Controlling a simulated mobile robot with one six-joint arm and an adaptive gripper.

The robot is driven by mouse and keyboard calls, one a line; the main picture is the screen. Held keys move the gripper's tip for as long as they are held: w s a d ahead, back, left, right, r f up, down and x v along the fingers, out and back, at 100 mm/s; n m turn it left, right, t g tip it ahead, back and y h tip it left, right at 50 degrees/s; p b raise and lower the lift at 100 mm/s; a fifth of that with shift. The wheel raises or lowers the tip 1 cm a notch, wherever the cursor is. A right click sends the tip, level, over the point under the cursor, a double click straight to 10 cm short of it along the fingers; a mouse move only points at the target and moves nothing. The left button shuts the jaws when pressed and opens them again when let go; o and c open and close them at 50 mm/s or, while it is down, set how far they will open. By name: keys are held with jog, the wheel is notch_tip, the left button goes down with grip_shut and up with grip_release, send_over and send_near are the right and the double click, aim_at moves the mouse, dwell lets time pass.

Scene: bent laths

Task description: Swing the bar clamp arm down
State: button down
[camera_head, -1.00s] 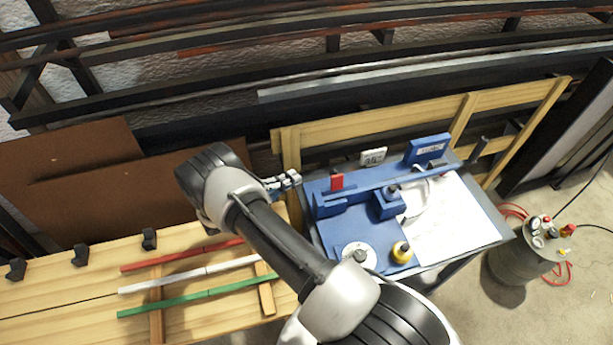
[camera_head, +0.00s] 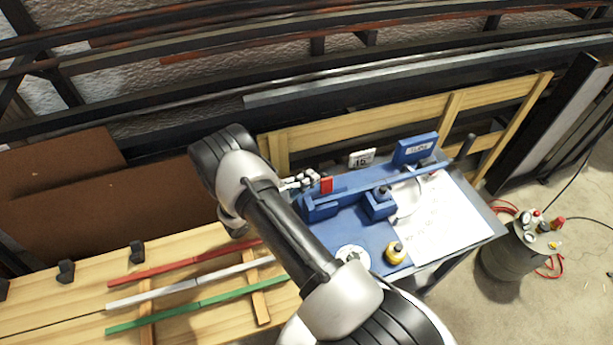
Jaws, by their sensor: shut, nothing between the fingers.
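The bar clamp arm (camera_head: 405,177) is a long blue bar lying across the blue fixture (camera_head: 365,232). It rises slightly to the right and ends in a dark upright handle (camera_head: 464,147). A blue block (camera_head: 379,205) stands beside its middle. My gripper (camera_head: 312,179) is shut and empty, just left of the red block at the fixture's far left. It looks very close to the red block; I cannot tell whether they touch. My arm hides part of the fixture's left side.
A wooden bench (camera_head: 195,318) with red, white and green laths is at the left. A white disc (camera_head: 352,254), a yellow-topped item (camera_head: 396,252) and a paper sheet (camera_head: 450,212) lie on the fixture table. A wooden rail (camera_head: 375,118) stands behind. A grey drum (camera_head: 520,250) is right.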

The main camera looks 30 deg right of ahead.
aim_at(321, 183)
jog(key=shift+s+a+r, duration=0.15)
jog(key=shift+s+r, duration=0.1)
jog(key=shift+s, duration=0.2)
dwell(0.9)
jog(key=shift+s+a+r+b, duration=0.1)
jog(key=shift+s+b, duration=0.15)
jog(key=shift+s, duration=0.2)
jog(key=shift+s+a+r+b, duration=0.1)
jog(key=shift+s+b, duration=0.15)
jog(key=shift+s, duration=0.15)
jog(key=shift+s+a+f+b, duration=0.1)
jog(key=shift+s+a+b, duration=0.1)
jog(key=shift+s+b, duration=0.4)
jog(key=shift+s+a+f+b, duration=0.2)
jog(key=shift+s+f+b, duration=0.2)
jog(key=shift+s+b, duration=0.3)
jog(key=shift+s+f+m+b, duration=0.25)
jog(key=shift+s+m+b, duration=0.15)
jog(key=shift+s+m, duration=0.1)
jog(key=shift+s+a+f+m+h+b, duration=0.15)
jog(key=shift+m+h+b, duration=0.1)
jog(key=shift+m, duration=0.3)
jog(key=shift+s+d+f+m+h+b, duration=0.1)
jog(key=shift+m+h+b, duration=0.1)
jog(key=shift+m, duration=0.4)
jog(key=shift+s+a+f+m+h+b, duration=0.15)
jog(key=shift+m+h+b, duration=0.1)
jog(key=shift+m, duration=0.3)
